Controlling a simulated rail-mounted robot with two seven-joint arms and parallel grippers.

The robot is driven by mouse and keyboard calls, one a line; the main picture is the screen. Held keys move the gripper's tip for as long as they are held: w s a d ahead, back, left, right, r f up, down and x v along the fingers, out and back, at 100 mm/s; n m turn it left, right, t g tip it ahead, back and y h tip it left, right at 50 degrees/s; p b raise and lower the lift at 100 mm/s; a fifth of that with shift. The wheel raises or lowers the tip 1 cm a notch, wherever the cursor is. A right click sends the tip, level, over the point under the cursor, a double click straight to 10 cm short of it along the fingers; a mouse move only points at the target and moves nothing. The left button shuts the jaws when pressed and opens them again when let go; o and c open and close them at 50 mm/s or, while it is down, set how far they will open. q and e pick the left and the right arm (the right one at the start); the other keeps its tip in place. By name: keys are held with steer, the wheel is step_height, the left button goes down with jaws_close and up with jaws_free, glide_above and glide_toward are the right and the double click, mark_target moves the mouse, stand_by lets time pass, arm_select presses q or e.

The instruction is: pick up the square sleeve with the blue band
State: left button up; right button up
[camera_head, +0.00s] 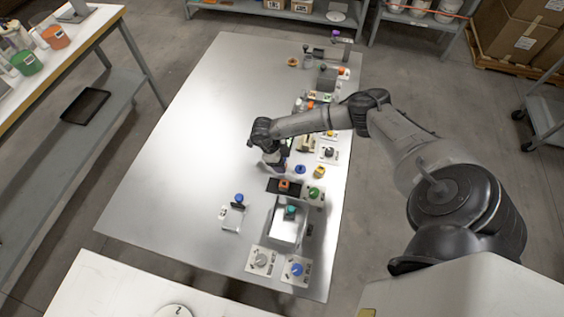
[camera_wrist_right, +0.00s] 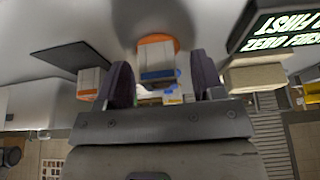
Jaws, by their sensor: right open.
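The square sleeve with the blue band (camera_wrist_right: 158,62) is a small white block in the right wrist view, with orange at one end. It shows between the two dark fingers of my right gripper (camera_wrist_right: 163,82). The gripper is open, with a finger to each side; I cannot tell whether either touches the sleeve. In the head view my right gripper (camera_head: 272,161) is low over the middle of the metal table, and the sleeve is hidden or too small to tell there. My left gripper is not in view.
A white block with an orange band (camera_wrist_right: 90,83) stands by a dark mat (camera_wrist_right: 72,58) on the left of the wrist view. A blue round piece (camera_head: 300,169) and a yellow piece (camera_head: 319,172) are right of the gripper. The table's left half (camera_head: 190,130) is clear.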

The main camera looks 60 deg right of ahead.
steer(key=shift+c, duration=0.3)
steer(key=c, duration=0.9)
steer(key=shift+c, duration=0.2)
steer(key=shift+r, duration=0.1)
